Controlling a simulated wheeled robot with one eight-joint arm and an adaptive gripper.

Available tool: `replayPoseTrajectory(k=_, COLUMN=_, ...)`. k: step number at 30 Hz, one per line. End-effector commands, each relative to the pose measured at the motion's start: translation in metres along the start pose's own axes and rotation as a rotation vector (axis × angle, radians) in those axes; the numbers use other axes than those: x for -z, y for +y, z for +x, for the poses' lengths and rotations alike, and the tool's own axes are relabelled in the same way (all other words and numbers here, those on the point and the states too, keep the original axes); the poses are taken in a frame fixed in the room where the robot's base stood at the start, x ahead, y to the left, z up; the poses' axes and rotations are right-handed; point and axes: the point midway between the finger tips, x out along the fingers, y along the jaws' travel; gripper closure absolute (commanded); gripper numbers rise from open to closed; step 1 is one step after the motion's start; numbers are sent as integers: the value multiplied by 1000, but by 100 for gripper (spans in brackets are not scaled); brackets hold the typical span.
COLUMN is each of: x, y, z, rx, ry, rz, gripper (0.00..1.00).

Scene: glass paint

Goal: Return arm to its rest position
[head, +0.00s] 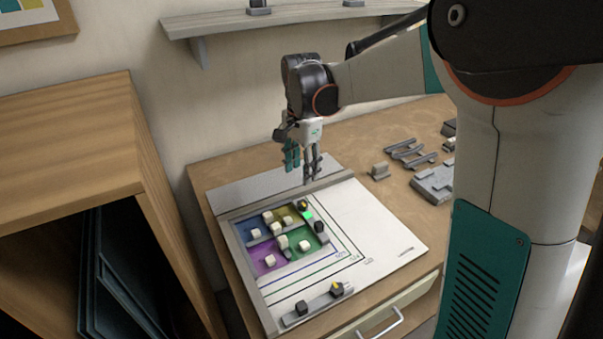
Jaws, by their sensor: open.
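My gripper (303,170) hangs fingers-down over the back edge of the white board (385,235). Its fingers are apart, with nothing seen between them. My arm reaches in from the right side of the head view. The board lies on a wooden desk. It carries blue, yellow, purple and green panels (305,246) with several small white blocks on them. A bright green lit spot (308,214) and dark-topped pieces sit along the panels' right side. A grey bar (318,303) with dark and yellow knobs lies at the board's front.
A wooden cabinet (70,130) with dark panels inside stands at the left. A wall shelf (290,20) runs above the desk. Grey blocks and racks (410,152) lie at the desk's back right. A drawer handle (382,325) is at the front.

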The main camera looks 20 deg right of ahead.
Motion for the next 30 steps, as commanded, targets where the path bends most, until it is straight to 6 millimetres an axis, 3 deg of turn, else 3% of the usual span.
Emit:
replayPoseTrajectory(k=14, x=-2, y=4, z=-4, rx=9, ry=4, rz=-18, gripper=53)
replayPoseTrajectory(k=20, x=-13, y=30, z=-26, rx=68, ry=38, rz=-138, gripper=53)
replayPoseTrajectory(k=30, x=-40, y=90, z=-58, rx=191, ry=147, rz=-430, gripper=53)
